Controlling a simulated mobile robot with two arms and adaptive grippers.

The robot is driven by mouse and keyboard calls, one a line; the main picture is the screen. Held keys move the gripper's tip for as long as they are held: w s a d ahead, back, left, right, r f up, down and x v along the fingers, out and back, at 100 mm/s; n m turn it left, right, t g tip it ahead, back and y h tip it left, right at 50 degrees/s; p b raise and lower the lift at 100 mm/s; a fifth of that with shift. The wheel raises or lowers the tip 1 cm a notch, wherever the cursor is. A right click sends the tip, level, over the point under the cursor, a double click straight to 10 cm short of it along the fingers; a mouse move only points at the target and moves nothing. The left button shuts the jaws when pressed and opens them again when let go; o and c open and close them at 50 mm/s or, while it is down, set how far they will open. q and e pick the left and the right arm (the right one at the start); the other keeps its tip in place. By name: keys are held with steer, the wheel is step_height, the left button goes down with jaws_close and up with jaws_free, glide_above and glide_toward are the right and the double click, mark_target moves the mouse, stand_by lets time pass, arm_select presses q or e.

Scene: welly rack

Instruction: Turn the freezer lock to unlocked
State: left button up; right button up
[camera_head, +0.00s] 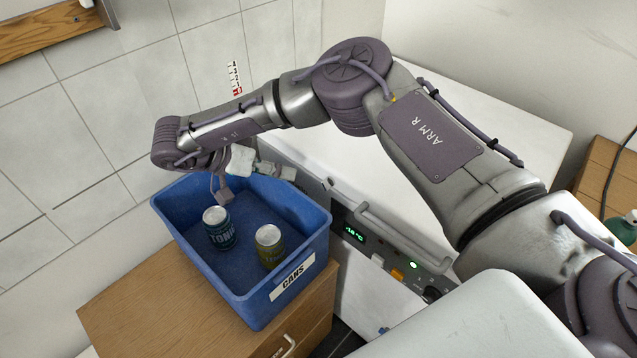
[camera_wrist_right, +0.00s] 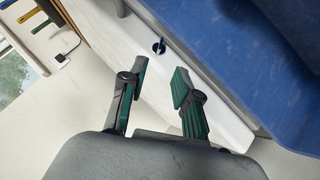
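The white freezer (camera_head: 487,99) stands right of the blue bin, with a handle and a control panel on its front. The freezer lock (camera_wrist_right: 159,46) shows in the right wrist view as a small round dark fitting with a pale key or lever on the white front. A small fitting (camera_head: 328,184) in the head view, near the freezer's front edge, seems to be the same lock. I cannot read its setting. My right gripper (camera_head: 256,184) is over the bin; its fingers (camera_wrist_right: 160,78) are apart and empty, pointing towards the lock without touching it. My left gripper is out of view.
The blue bin (camera_head: 298,228), labelled CANS, holds two cans and sits on a wooden cabinet (camera_head: 146,306) close to the freezer front. The freezer handle (camera_head: 405,241) sticks out above the panel. A tiled wall is on the left.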

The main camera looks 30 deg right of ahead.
mark_target(327, 184)
steer(key=x, duration=1.1)
jaws_close()
